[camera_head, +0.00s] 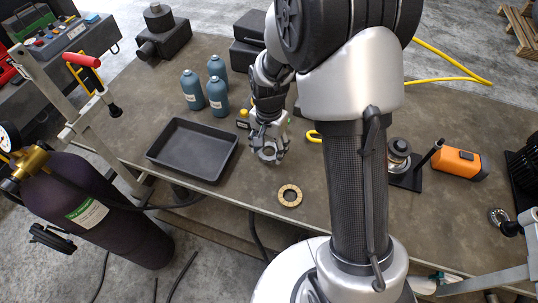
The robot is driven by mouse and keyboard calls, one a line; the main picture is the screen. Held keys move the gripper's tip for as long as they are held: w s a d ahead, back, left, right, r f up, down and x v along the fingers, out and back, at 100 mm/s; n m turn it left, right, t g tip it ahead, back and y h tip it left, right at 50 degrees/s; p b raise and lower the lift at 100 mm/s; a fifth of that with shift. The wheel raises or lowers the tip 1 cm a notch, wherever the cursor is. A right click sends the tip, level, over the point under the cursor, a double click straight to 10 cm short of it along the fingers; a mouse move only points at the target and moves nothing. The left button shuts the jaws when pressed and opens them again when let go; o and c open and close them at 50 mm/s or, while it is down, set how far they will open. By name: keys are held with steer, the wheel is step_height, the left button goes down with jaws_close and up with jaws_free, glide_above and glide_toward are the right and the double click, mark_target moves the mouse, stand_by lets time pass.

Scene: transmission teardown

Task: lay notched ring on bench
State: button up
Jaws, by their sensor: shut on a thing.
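My gripper (268,148) hangs over the middle of the bench (215,215), to the right of the black tray. It is shut on a small grey ring (268,154), which I take to be the notched ring. The ring is partly hidden by the fingers, and its notches are too small to make out. It appears to be above the bench top, but I cannot tell how far. A tan, brass-coloured ring (290,195) lies flat on the bench, below and right of my gripper, near the front edge.
The black tray (170,167) looks empty. Several blue-grey bottles (217,95) stand behind it. Right of my arm are a stacked metal part (398,150) on a dark plate and an orange device (460,163). A dark gas cylinder (95,210) stands at front left. Bare bench surrounds the tan ring.

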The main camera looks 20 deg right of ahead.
mark_target(269, 155)
steer(key=shift+f+b, duration=0.4)
steer(key=shift+f, duration=1.45)
steer(key=shift+f, duration=0.15)
steer(key=o, duration=1.3)
steer(key=shift+c, duration=0.2)
step_height(269, 155, up, 13)
steer(key=p, duration=0.3)
steer(key=s+r+n+t, duration=0.2)
steer(key=s+r+n, duration=0.2)
steer(key=s+r, duration=0.7)
steer(key=s+r+n+t, duration=0.2)
steer(key=s+r+n, duration=0.2)
steer(key=s, duration=0.6)
steer(key=shift+s+r+n+t, duration=0.25)
steer(key=shift+r+n+t, duration=0.1)
steer(key=shift+n, duration=0.25)
